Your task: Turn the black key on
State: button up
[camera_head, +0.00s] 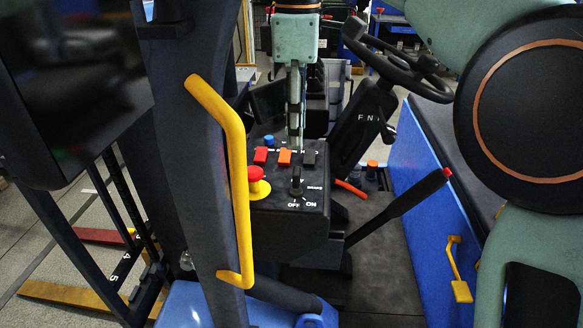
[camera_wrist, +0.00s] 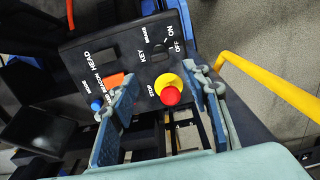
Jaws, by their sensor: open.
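The black key (camera_head: 296,183) stands on the top of a black control box (camera_head: 262,219), with white OFF and ON marks in front of it. I cannot clearly tell which mark it points to. In the wrist view the key (camera_wrist: 158,48) is near the far edge of the panel, beside the word KEY. My gripper (camera_head: 294,146) points down over the back of the panel in the head view. In the wrist view my gripper (camera_wrist: 164,82) has its fingers apart, with nothing between them held. The key lies beyond the fingertips, apart from them.
A red stop button (camera_head: 255,174) on a yellow base is left of the key. A yellow handrail (camera_head: 238,170) is left, a lever (camera_head: 398,206) and steering wheel (camera_head: 397,60) right.

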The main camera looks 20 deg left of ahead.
aim_at(296, 170)
notch_tip(296, 170, down, 10)
jog(key=shift+d+f+b, duration=0.1)
jog(key=shift+b, duration=0.85)
jog(key=shift+c, duration=0.2)
jog(key=c, duration=1.1)
jog(key=shift+m, duration=0.3)
jog(key=m+p, duration=0.3)
jog(key=shift+r, duration=0.25)
jog(key=m+p, duration=0.2)
jog(key=m, duration=0.3)
jog(key=shift+f, duration=0.15)
jog(key=shift+m, duration=0.3)
